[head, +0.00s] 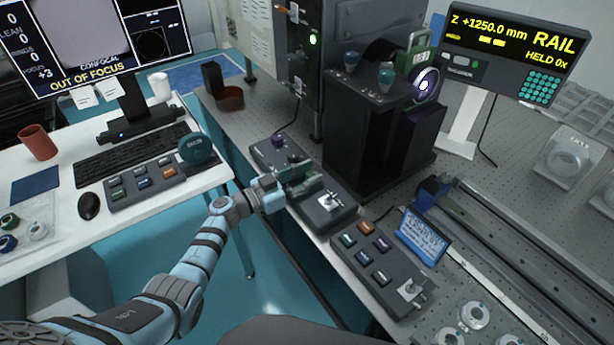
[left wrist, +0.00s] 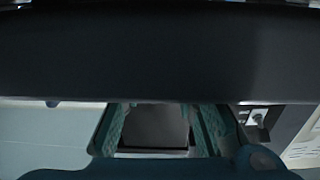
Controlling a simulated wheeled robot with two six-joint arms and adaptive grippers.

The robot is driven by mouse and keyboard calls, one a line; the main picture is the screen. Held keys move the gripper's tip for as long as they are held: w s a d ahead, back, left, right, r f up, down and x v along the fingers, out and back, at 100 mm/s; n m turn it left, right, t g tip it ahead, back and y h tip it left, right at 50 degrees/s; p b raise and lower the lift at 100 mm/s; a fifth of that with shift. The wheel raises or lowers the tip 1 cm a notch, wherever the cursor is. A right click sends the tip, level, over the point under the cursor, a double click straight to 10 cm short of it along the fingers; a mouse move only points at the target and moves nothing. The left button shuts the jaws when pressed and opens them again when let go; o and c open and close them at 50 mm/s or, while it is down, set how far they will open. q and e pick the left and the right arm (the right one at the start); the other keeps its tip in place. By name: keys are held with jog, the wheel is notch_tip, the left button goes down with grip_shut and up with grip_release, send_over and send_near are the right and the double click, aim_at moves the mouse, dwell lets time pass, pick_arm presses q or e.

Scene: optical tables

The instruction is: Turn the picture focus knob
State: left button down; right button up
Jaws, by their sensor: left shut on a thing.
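A long grey control box (head: 335,207) lies along the near edge of the optical table, with a dark purple knob (head: 278,141) at its far end and a small switch on a pale plate at its near end. My left gripper (head: 303,180) is at the middle of this box, shut on what looks like the focus knob, which its fingers mostly hide. In the left wrist view the teal fingers (left wrist: 160,130) stand either side of a dark grey surface. The monitor (head: 85,45) reads OUT OF FOCUS. My right gripper is not in view.
A second grey box (head: 370,268) with several coloured buttons stands nearer, beside a small blue display (head: 423,238). A tall black instrument (head: 365,140) rises just behind the control box. A white desk (head: 60,235) with keyboard and mouse is at left, across a gap.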

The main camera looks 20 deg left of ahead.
pick_arm(q)
jog(key=m+g+h+b, duration=0.1)
jog(key=b, duration=0.1)
jog(key=m+g+h+b, duration=0.2)
jog(key=b, duration=0.1)
jog(key=shift+w+a+f+g, duration=0.15)
jog(key=shift+f+g, duration=0.15)
jog(key=shift+f, duration=0.05)
jog(key=shift+r, duration=0.25)
jog(key=c, duration=1.2)
grip_release()
jog(key=shift+c, duration=0.2)
jog(key=v, duration=1.2)
jog(key=shift+w, duration=0.15)
jog(key=shift+a, duration=0.1)
